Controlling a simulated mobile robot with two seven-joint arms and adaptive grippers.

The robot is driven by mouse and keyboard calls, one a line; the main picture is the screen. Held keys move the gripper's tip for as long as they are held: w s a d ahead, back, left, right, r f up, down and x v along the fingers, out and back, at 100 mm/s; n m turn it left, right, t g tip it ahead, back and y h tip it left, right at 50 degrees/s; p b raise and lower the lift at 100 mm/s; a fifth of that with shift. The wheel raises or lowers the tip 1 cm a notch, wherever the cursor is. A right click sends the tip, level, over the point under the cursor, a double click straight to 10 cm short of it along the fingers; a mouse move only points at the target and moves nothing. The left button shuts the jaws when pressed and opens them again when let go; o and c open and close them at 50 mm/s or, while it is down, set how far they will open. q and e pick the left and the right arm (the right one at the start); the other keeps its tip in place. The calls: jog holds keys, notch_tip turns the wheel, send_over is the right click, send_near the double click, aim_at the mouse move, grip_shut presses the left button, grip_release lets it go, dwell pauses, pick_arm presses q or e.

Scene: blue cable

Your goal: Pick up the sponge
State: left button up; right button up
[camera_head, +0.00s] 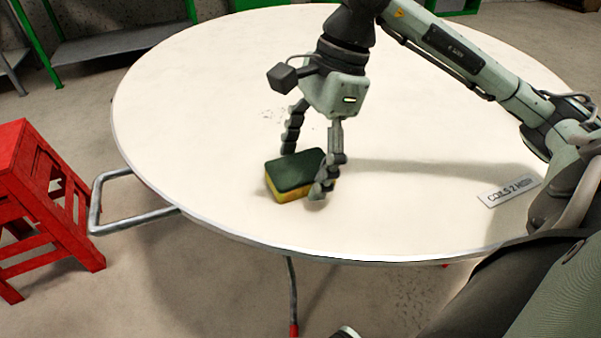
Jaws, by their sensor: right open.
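The sponge (295,173) has a dark green top and a yellow lower part. It lies flat on the round white table (190,110), near the table's front edge. My right gripper (306,172) comes down from above with its fingers spread open. One finger is behind the sponge and the other is at its right front side. I cannot tell whether either finger touches it. My left gripper is not in view.
A label plate (509,192) lies on the table at the right. A red stool (40,195) stands at the left, beside a metal bar (135,220) at the table's edge. Green-framed shelving (115,42) stands behind. Most of the tabletop is clear.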

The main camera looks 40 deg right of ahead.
dwell(0.3)
jog(key=c, duration=0.8)
